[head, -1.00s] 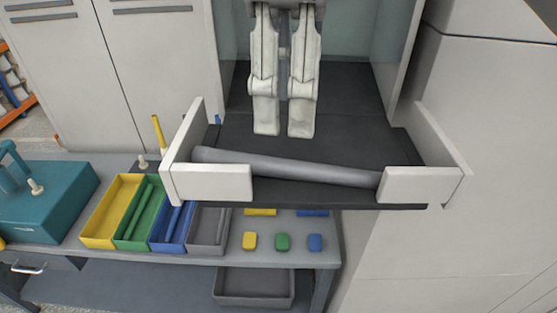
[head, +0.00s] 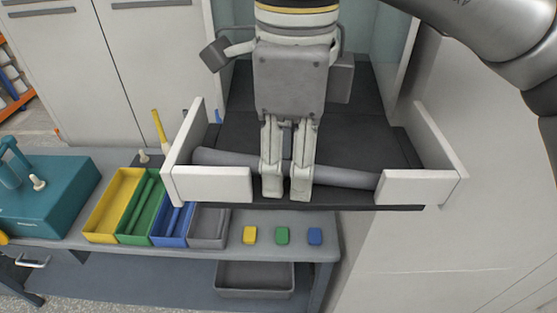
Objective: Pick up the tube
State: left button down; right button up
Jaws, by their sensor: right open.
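A long grey tube (head: 345,178) lies across the front of a dark tray with white side walls and white front lips (head: 210,185). Its left end is behind the left lip and its right end is by the right lip. My right gripper (head: 286,192) comes down from the top, fingers pointing down and open by a small gap. Its fingers hide part of the tube's middle. I cannot tell whether they touch it. My left gripper is not in view.
Below and left, a grey bench (head: 270,250) holds a teal box (head: 45,195), yellow, green, blue and grey bins (head: 208,228), and small yellow, green and blue blocks (head: 282,236). White cabinet walls stand on both sides. The tray floor (head: 355,140) behind the tube is clear.

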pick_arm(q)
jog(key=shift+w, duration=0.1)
pick_arm(e)
jog(key=c, duration=1)
jog(key=shift+r, duration=0.15)
jog(key=shift+c, duration=0.2)
